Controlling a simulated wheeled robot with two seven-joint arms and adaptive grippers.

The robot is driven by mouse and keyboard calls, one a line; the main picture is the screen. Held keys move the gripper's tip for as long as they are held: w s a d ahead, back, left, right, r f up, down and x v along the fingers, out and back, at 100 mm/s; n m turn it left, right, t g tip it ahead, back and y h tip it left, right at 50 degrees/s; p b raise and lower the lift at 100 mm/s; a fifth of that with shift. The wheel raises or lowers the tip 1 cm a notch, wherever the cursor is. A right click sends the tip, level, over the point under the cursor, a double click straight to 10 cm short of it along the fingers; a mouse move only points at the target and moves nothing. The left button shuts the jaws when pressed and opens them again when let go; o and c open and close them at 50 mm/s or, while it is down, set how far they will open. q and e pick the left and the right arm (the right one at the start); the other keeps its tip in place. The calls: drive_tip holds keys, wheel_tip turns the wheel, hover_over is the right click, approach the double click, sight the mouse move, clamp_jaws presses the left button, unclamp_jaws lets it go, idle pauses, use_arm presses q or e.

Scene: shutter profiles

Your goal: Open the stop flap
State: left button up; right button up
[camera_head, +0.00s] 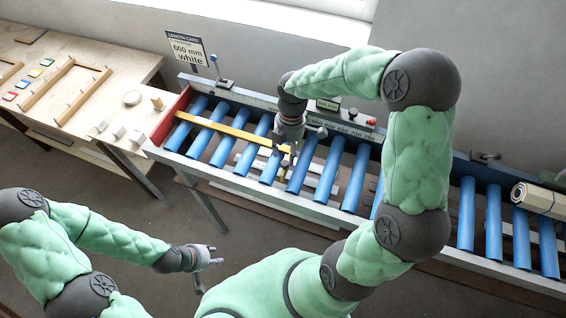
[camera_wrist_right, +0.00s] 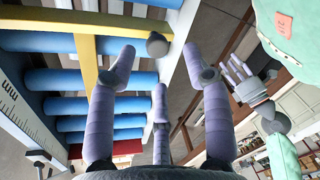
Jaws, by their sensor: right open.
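A yellow crosspiece (camera_wrist_right: 115,25), seemingly the stop flap, lies across the blue rollers in the right wrist view. A dark round knob (camera_wrist_right: 157,45) sits at its end near the rail. A long yellow strip (camera_head: 222,130) meets it and runs left along the rollers. My right gripper (camera_head: 288,150) hangs over the roller table, hiding part of the flap. In its wrist view its fingers (camera_wrist_right: 158,52) are spread and empty, with the knob beyond and between the outer tips; contact cannot be told. My left gripper (camera_head: 215,256) is open and empty, over the floor in front.
The roller table (camera_head: 165,150) has a red end plate (camera_head: 172,118) and a ruler rail at the back. A card (camera_head: 187,50) reads 600 mm white. A pale bundle (camera_head: 540,199) lies on the right rollers. A workbench (camera_head: 95,75) stands left.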

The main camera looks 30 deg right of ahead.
drive_tip(key=shift+s+a+f+t+h+b, duration=0.1)
drive_tip(key=shift+a+f+t+h+b, duration=0.2)
drive_tip(key=shift+f+b, duration=0.35)
drive_tip(key=shift+s+a+f+t+h+b, duration=0.1)
drive_tip(key=shift+a+f+t+h+b, duration=0.15)
drive_tip(key=shift+f+b, duration=0.4)
drive_tip(key=shift+d+b, duration=0.2)
drive_tip(key=shift+b, duration=0.1)
drive_tip(key=shift+a, duration=0.1)
